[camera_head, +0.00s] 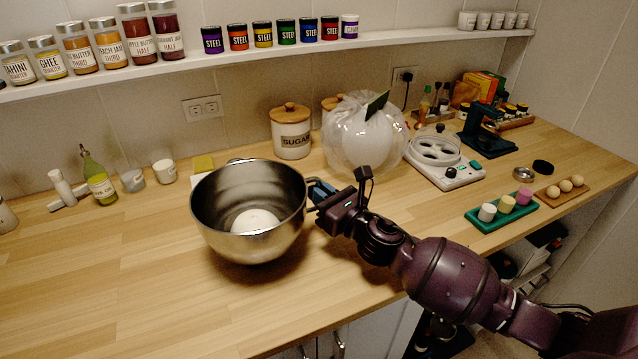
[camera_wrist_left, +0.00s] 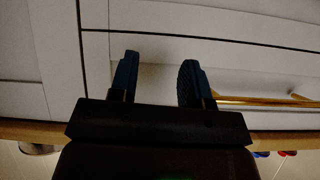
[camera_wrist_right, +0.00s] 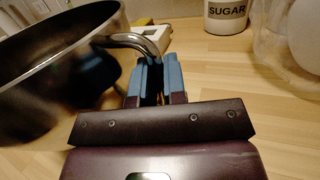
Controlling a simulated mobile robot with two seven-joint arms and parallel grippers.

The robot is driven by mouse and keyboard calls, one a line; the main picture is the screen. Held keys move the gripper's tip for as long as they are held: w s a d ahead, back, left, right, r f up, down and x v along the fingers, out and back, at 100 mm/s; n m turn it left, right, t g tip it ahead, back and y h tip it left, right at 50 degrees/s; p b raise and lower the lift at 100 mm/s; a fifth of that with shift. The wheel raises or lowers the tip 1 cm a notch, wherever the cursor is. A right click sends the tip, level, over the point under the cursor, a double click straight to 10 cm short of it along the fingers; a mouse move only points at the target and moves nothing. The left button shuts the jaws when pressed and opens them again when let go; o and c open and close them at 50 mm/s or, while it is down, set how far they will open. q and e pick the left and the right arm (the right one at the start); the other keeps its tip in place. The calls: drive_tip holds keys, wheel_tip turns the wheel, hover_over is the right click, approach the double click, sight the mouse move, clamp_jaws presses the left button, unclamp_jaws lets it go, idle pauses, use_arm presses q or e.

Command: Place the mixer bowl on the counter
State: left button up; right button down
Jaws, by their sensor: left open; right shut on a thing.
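The mixer bowl (camera_head: 213,229) is a shiny steel bowl with a round white lump (camera_head: 254,220) inside, at the counter's middle left. My right gripper (camera_head: 320,191) is at the bowl's right side. In the right wrist view the blue fingers (camera_wrist_right: 155,75) are closed on the bowl's curved metal handle (camera_wrist_right: 135,41). The bowl is over or on the wooden counter (camera_head: 120,270); I cannot tell whether its base touches. My left gripper (camera_wrist_left: 159,68) shows only in its wrist view, open and empty, before white drawer fronts.
A sugar canister (camera_head: 291,138) and a plastic-wrapped white round thing (camera_head: 365,140) stand behind the gripper. A bottle (camera_head: 100,182) and small cups stand at the left back. A green tray (camera_head: 500,212) is at the right. The counter's front left is clear.

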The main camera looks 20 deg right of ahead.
drive_tip(key=shift+r, duration=0.15)
drive_tip(key=c, duration=1.2)
unclamp_jaws()
drive_tip(key=shift+f, duration=0.25)
